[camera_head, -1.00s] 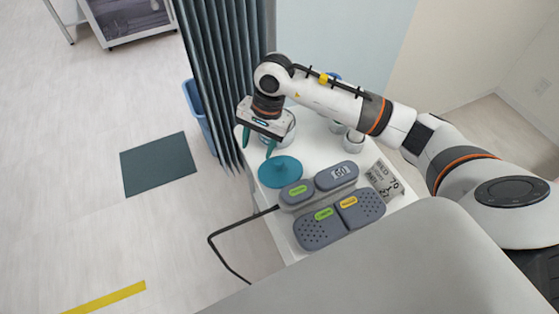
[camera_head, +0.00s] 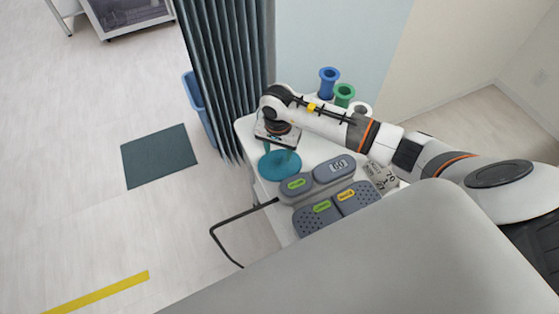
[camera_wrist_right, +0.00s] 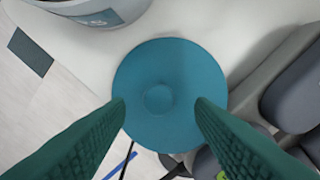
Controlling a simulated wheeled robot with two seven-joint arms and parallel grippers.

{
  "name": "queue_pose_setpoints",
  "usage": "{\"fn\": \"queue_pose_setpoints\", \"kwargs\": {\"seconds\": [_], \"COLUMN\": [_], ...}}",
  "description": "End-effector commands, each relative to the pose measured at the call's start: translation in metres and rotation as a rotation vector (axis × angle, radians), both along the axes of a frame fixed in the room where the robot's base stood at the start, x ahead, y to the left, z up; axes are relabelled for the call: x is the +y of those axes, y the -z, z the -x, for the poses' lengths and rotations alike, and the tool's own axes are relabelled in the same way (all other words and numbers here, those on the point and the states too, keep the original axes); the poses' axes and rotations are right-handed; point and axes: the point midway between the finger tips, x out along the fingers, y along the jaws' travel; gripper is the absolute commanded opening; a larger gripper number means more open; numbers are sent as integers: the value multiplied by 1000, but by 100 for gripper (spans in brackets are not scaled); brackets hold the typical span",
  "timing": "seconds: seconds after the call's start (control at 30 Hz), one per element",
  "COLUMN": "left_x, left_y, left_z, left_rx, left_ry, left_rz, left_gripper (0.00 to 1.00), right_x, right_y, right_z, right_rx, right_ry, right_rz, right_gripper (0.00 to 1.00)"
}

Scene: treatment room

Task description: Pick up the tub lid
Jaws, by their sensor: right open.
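The tub lid (camera_head: 279,168) is a round teal disc lying on the white table in the head view. In the right wrist view the lid (camera_wrist_right: 165,72) has a small round knob at its middle. My right gripper (camera_head: 281,150) is over the lid, its fingers pointing down. In the right wrist view the green fingers of my right gripper (camera_wrist_right: 158,105) are spread apart on either side of the lid's near part, with nothing held. I cannot tell the exact height of the fingertips above it. My left gripper is not in view.
A white tub (camera_wrist_right: 95,8) shows behind the lid. Blue (camera_head: 329,80) and green (camera_head: 344,93) spools stand at the back. A folded curtain (camera_head: 228,75) hangs at the left.

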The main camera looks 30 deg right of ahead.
Motion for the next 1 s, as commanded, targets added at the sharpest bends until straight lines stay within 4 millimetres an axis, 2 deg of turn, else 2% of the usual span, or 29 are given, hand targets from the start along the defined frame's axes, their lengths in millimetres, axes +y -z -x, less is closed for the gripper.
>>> {"fn": "queue_pose_setpoints", "kwargs": {"seconds": [0.13,0.37,0.67,1.0], "left_x": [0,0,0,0], "left_y": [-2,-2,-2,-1], "left_z": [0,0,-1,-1], "left_rx": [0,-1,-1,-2], "left_ry": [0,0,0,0], "left_rz": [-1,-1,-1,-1], "left_gripper": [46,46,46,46], "right_x": [0,0,0,0], "right_y": [12,14,13,9], "right_z": [0,0,0,-1], "right_rx": [-1,-2,-1,-3], "right_ry": [0,0,0,0], "right_rz": [-1,-1,0,0], "right_gripper": [49,49,0,0]}}
